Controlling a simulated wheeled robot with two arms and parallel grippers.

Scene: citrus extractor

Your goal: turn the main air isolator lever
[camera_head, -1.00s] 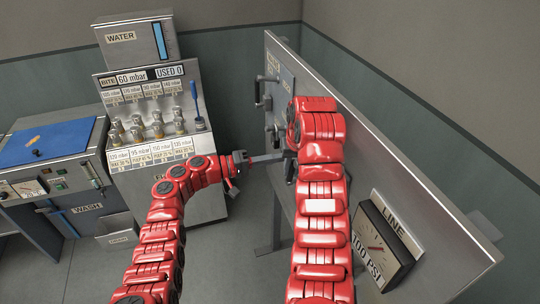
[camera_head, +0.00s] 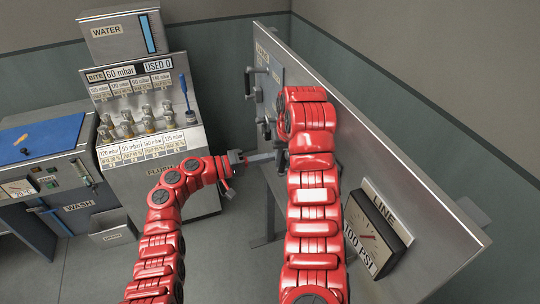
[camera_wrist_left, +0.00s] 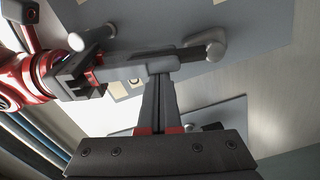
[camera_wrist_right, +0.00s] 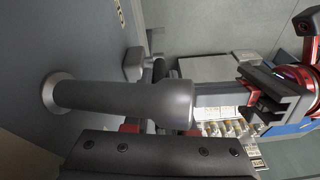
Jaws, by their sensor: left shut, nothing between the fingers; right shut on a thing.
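A steel panel (camera_head: 400,170) on the right bears the lever fittings. In the right wrist view a dark grey cylindrical lever handle (camera_wrist_right: 120,100) reaches from a round mount on the panel across my right gripper (camera_wrist_right: 153,75). That gripper is shut on the lever, but the handle covers much of its fingers; in the head view my own arm hides it. My left gripper (camera_head: 272,156) is shut and empty, pointing right at the panel's lower left part. Its fingers show in the left wrist view (camera_wrist_left: 160,90), and in the right wrist view they end close to the handle's free end; contact is unclear.
Another dark handle (camera_head: 249,83) sticks out near the panel's far edge. A LINE gauge (camera_head: 378,230) reading in PSI sits at the panel's near end. A WATER and BITE machine (camera_head: 150,100) and a blue-topped WASH unit (camera_head: 45,140) stand at left. Some floor is bare.

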